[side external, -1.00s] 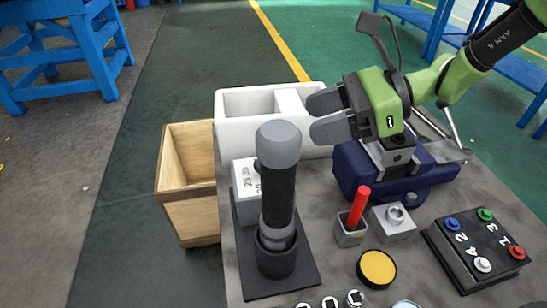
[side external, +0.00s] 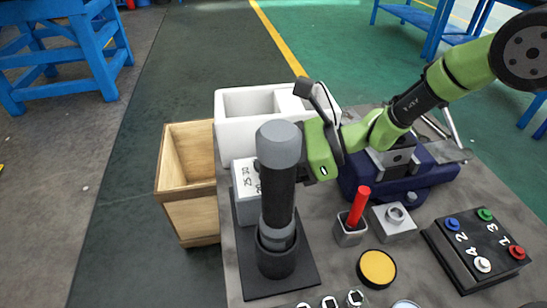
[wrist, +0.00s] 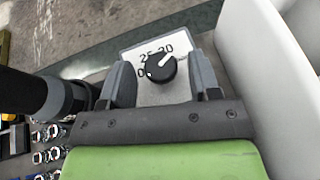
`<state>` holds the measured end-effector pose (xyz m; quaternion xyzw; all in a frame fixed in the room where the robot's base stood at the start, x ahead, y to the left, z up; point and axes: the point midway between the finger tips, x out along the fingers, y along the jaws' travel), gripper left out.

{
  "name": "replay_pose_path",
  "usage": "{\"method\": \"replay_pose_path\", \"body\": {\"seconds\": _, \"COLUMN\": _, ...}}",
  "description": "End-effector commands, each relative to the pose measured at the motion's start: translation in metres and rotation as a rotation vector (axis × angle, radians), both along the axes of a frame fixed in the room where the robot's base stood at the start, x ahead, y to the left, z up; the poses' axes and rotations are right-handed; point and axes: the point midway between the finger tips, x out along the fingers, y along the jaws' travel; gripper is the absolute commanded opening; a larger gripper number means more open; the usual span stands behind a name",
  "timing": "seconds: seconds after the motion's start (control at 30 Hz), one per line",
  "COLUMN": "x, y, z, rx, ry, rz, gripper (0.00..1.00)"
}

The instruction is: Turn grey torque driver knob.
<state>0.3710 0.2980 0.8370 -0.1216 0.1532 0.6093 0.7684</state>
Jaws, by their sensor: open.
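In the wrist view, a round dark knob (wrist: 160,70) sits on a light grey box (wrist: 150,95) marked with numbers. The white mark on the knob points to the upper right, towards the 20. My gripper (wrist: 163,76) is open, with one finger on each side of the knob and a gap on both sides. In the side view, the box (side external: 247,195) stands behind a tall driver (side external: 278,190) with a grey cap and black handle. This driver hides the knob and my fingers there. It stands upright in a dark holder (side external: 262,290).
The tall driver also shows close to my left finger in the wrist view (wrist: 25,92). A white divided bin (side external: 232,145) stands right behind the box. A wooden crate (side external: 190,215) is left of it. A red-handled tool (side external: 359,205) and a button box (side external: 470,250) lie to the right.

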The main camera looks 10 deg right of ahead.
Motion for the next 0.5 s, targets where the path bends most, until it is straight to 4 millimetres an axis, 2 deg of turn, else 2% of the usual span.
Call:
{"method": "replay_pose_path", "body": {"seconds": 0.23, "x": 0.0003, "y": 0.0014, "z": -0.0005, "rx": 0.0, "ry": 0.001, "rz": 0.0, "gripper": 0.57}}
{"method": "replay_pose_path", "body": {"seconds": 0.27, "x": 0.0003, "y": 0.0014, "z": -0.0005, "rx": 0.0, "ry": 0.001, "rz": 0.0, "gripper": 0.54}}
{"method": "replay_pose_path", "body": {"seconds": 0.43, "x": 0.0003, "y": 0.0012, "z": -0.0004, "rx": 0.0, "ry": 0.0, "rz": 0.0, "gripper": 0.15}}
{"method": "replay_pose_path", "body": {"seconds": 0.5, "x": 0.0003, "y": 0.0012, "z": -0.0004, "rx": 0.0, "ry": 0.0, "rz": 0.0, "gripper": 0.12}}
